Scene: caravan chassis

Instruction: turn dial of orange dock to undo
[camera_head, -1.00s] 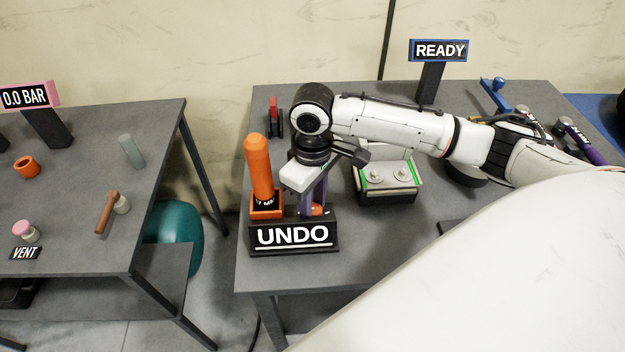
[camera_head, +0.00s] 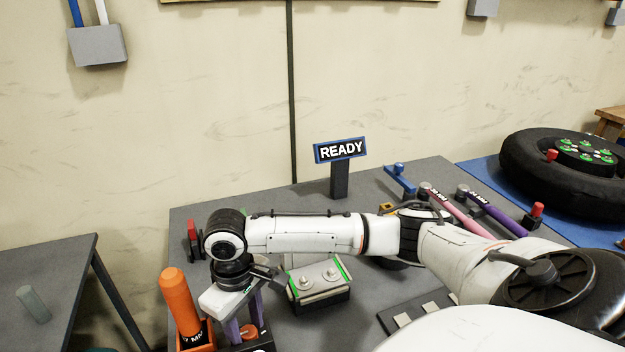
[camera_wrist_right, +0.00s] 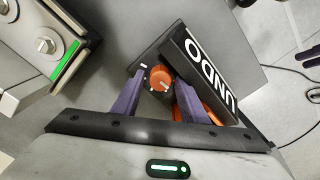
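The orange dial (camera_wrist_right: 159,77), with a white mark on its face, sits on the black dock beside the white UNDO lettering (camera_wrist_right: 208,65) in the right wrist view. In the head view the dial (camera_head: 249,331) shows low between purple fingers. My right gripper (camera_wrist_right: 159,84) is open, its two purple fingers on either side of the dial; I cannot tell whether they touch it. In the head view the gripper (camera_head: 244,322) points down over the dock. An orange tool (camera_head: 179,298) stands upright in the dock's orange holder (camera_head: 199,341). My left gripper is not in view.
A grey box with green strips and round knobs (camera_head: 318,284) stands close to the right of the gripper. A READY sign (camera_head: 340,151) stands at the table's back. Pink (camera_head: 458,212) and purple (camera_head: 495,213) tools lie at right. A red-handled part (camera_head: 193,240) stands behind the dock.

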